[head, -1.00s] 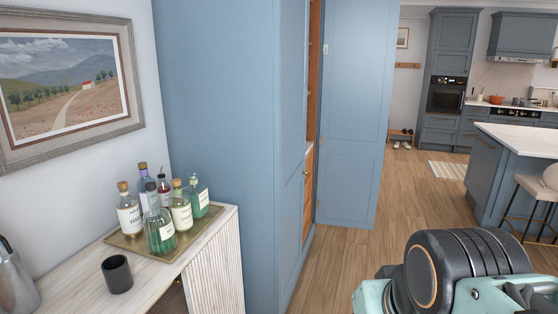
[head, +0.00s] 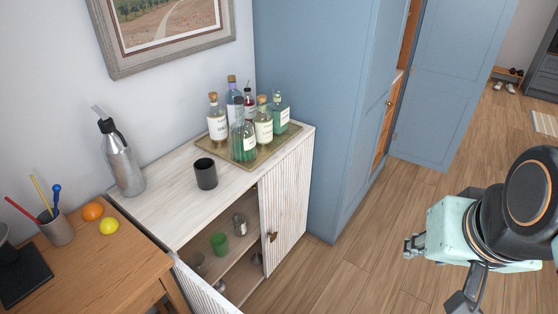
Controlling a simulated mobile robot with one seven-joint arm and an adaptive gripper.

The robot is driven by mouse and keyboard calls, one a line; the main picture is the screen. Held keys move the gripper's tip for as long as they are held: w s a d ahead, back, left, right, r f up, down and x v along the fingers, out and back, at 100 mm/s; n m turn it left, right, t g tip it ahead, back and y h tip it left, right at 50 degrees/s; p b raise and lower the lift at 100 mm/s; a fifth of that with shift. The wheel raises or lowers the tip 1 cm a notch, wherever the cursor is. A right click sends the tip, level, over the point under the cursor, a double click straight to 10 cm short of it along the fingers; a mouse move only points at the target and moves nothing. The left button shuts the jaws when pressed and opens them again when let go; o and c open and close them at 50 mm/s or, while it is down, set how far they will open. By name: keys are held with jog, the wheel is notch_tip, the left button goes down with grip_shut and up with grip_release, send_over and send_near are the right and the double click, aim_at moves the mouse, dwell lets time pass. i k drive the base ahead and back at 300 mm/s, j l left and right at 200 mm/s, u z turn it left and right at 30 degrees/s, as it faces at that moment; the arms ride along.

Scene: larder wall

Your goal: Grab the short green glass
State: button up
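A short green glass (head: 219,244) stands upright on a shelf inside the white cabinet (head: 150,212), seen through its open front. A clear glass (head: 240,225) stands behind it to the right, and another greyish glass (head: 196,262) to its left. My gripper (head: 412,247) shows only partly at the right, out over the floor and well apart from the cabinet and the glass. Its fingers are too small and turned away to tell whether they are open.
On top are a dark cup (head: 206,174), a steel flask (head: 122,160) and a tray (head: 283,143) of bottles. A wooden table (head: 90,262) is at left. Floor right of the cabinet is clear.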

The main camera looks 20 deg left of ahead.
aim_at(219, 241)
jog(key=u, duration=1.85)
jog(key=j+z, duration=0.1)
jog(key=z, duration=0.3)
jog(key=i+l+u, duration=0.1)
jog(key=l+u, duration=0.25)
jog(key=l, duration=0.25)
jog(key=i+l+u, duration=0.1)
jog(key=l+u, duration=0.2)
jog(key=l, duration=0.3)
jog(key=i+l+u, duration=0.1)
jog(key=l, duration=0.2)
jog(key=i+l+u, duration=0.15)
jog(key=k+l, duration=0.05)
jog(key=l, duration=0.05)
